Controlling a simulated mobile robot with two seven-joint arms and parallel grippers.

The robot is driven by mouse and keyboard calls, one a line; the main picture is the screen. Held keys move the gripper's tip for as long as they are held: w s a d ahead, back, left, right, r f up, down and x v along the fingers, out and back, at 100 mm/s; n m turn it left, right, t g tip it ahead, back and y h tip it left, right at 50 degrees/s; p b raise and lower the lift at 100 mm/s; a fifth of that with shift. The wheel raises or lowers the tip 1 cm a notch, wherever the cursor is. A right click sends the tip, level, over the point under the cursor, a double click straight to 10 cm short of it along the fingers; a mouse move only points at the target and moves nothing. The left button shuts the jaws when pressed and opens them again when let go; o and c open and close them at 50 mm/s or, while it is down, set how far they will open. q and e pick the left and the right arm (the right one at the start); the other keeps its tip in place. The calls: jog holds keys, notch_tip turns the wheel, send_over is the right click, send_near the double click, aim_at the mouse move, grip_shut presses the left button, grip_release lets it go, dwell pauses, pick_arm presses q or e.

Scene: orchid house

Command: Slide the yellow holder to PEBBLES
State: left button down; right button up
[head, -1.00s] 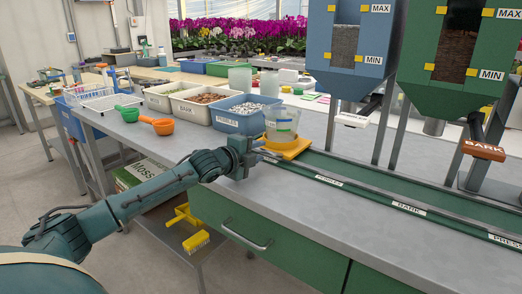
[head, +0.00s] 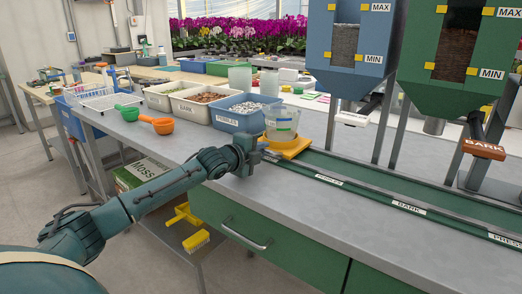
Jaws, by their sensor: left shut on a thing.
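The yellow holder (head: 290,151) sits at the left end of the green slide rail (head: 370,180) on the bench. A clear cup (head: 281,126) with markings stands upright in it. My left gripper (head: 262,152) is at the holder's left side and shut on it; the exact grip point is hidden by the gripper. The PEBBLES label (head: 328,180) is on the rail's front edge, to the right of the holder. My right gripper is not in view.
The BARK label (head: 408,208) is farther right on the rail. A blue hopper (head: 347,45) and a green hopper (head: 455,50) stand behind it. The blue pebbles tub (head: 238,121) is close behind the gripper. The rail right of the holder is clear.

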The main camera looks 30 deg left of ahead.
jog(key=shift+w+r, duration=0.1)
pick_arm(q)
jog(key=shift+d, duration=0.15)
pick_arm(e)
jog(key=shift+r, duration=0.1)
